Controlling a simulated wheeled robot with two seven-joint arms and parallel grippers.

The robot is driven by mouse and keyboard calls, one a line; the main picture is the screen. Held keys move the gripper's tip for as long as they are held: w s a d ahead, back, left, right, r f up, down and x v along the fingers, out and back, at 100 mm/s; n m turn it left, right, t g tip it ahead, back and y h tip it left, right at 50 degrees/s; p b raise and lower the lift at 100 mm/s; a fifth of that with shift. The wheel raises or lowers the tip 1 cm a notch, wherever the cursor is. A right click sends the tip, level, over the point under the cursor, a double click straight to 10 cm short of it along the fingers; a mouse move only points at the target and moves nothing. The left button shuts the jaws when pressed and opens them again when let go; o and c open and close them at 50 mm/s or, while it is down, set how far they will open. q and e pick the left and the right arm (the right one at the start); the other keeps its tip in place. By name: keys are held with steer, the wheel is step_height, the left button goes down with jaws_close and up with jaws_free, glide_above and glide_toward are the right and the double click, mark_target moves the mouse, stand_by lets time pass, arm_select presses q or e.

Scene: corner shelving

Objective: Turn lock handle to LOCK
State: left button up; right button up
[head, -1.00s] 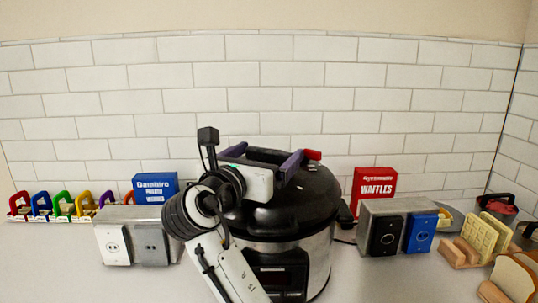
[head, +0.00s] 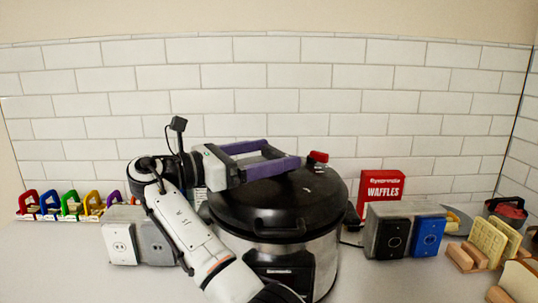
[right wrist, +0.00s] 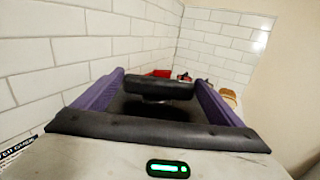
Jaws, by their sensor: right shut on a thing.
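A pressure cooker (head: 290,250) with a black domed lid (head: 310,195) and steel body stands on the counter. A dark handle (head: 272,153) sits above the lid, and a red knob (head: 318,157) is to its right. My right gripper (head: 281,151), with purple fingers, is level above the lid, its palm left of the handle. In the right wrist view, the black handle (right wrist: 158,88) lies between the fingers, and the gripper is shut on it. No LOCK marking is readable. My left gripper is not in view.
Two outlet boxes flank the cooker, left (head: 122,243) and right (head: 392,240). A red waffle box (head: 382,187) stands behind. Colored padlock-shaped items (head: 70,203) line the far left. A toast rack (head: 485,243) is at right. A tiled wall closes the back.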

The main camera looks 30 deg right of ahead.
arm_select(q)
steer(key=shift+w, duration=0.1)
arm_select(e)
steer(key=shift+f, duration=0.15)
steer(key=o, duration=0.8)
